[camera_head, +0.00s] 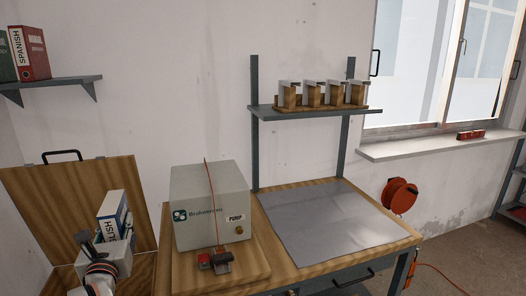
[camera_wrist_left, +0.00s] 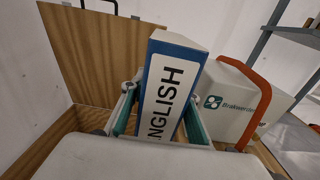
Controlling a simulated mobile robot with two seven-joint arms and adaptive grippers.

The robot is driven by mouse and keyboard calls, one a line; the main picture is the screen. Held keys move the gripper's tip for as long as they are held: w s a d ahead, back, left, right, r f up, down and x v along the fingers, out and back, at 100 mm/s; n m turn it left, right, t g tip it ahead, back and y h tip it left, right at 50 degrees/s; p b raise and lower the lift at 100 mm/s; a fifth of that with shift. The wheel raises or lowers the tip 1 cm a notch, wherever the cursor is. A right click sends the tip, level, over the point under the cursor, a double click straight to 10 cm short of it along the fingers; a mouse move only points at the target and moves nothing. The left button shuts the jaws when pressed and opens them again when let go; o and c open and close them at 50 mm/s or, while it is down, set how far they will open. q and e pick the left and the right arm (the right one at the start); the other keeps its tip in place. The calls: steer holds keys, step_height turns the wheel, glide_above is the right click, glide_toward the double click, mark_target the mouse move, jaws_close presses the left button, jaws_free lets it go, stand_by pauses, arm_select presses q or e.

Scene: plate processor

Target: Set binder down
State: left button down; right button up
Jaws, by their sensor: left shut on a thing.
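A blue and white binder (camera_head: 113,208) labelled ENGLISH is upright and slightly tilted at the lower left of the head view. My left gripper (camera_head: 112,246) is shut on it. In the left wrist view the binder (camera_wrist_left: 170,88) stands between the two fingers of my left gripper (camera_wrist_left: 158,112). It is in front of a wooden box with its lid raised (camera_head: 80,195), and the lid also shows in the left wrist view (camera_wrist_left: 95,55). The binder's lower end is hidden, so I cannot tell if it touches anything. My right gripper is not in view.
A grey pump box (camera_head: 205,205) stands on the wooden bench, right of the binder, with a small red part (camera_head: 215,262) before it. A grey mat (camera_head: 325,220) lies clear on the bench. A red SPANISH binder (camera_head: 31,52) stands on the left wall shelf (camera_head: 60,84).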

arm_select(q)
steer(key=s+d+f+m+h, duration=0.2)
steer(key=s+d+f+h, duration=0.1)
steer(key=s+d, duration=0.3)
steer(key=s+d+f+m+t+h, duration=0.1)
steer(key=s+d+f, duration=0.4)
steer(key=s, duration=0.6)
steer(key=d+m+h, duration=0.1)
steer(key=d, duration=0.1)
steer(key=shift+d+f+h, duration=0.3)
steer(key=shift+h, duration=0.1)
steer(key=shift+s, duration=0.1)
steer(key=shift+a, duration=0.1)
